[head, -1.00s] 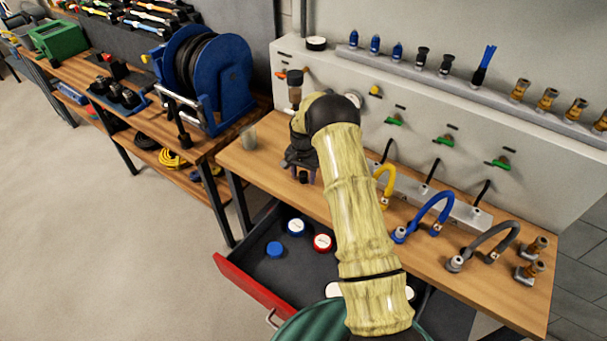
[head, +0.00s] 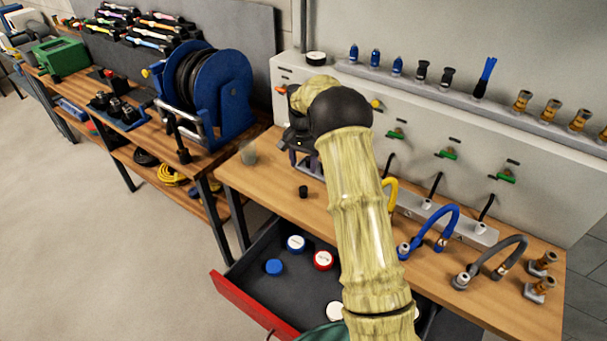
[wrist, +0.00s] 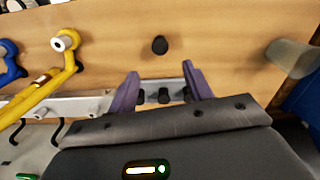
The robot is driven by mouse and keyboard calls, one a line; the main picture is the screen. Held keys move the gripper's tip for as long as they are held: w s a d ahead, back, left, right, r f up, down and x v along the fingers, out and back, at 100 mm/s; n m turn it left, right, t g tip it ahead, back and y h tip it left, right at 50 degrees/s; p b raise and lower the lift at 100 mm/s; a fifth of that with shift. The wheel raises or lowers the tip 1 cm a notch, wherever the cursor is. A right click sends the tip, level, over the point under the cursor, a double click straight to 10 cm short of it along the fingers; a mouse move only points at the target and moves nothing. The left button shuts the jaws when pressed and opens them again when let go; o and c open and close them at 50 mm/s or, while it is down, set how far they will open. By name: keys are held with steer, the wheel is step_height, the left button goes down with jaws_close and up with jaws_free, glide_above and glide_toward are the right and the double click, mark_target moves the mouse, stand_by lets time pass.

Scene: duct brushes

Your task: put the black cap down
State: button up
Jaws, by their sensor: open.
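The small black cap (head: 303,191) stands on the wooden bench top, left of my arm in the head view. In the wrist view the black cap (wrist: 160,45) sits alone on the wood, beyond my fingertips and apart from them. My gripper (wrist: 158,82) is open, with its two purple fingers spread and nothing held between them. In the head view my gripper (head: 304,160) is partly hidden by my wrist, above the bench and behind the cap.
Yellow, blue and grey hoses (head: 434,232) stand to the right. The red-fronted drawer (head: 250,303) is open below, holding several round lids. Wood around the cap is clear.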

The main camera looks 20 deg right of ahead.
steer(key=shift+r, duration=0.2)
stand_by(0.5)
steer(key=s+a+r+n+t, duration=0.1)
steer(key=s+r+n, duration=0.1)
steer(key=s, duration=0.8)
steer(key=s+a+r+n, duration=0.1)
steer(key=s+r+n, duration=0.1)
steer(key=s, duration=0.9)
steer(key=s+a+r+n+t, duration=0.1)
steer(key=s+n, duration=0.3)
steer(key=s, duration=0.7)
steer(key=shift+a+r+t, duration=0.3)
steer(key=shift+a+r, duration=0.1)
steer(key=shift+r, duration=0.5)
steer(key=shift+c, duration=0.4)
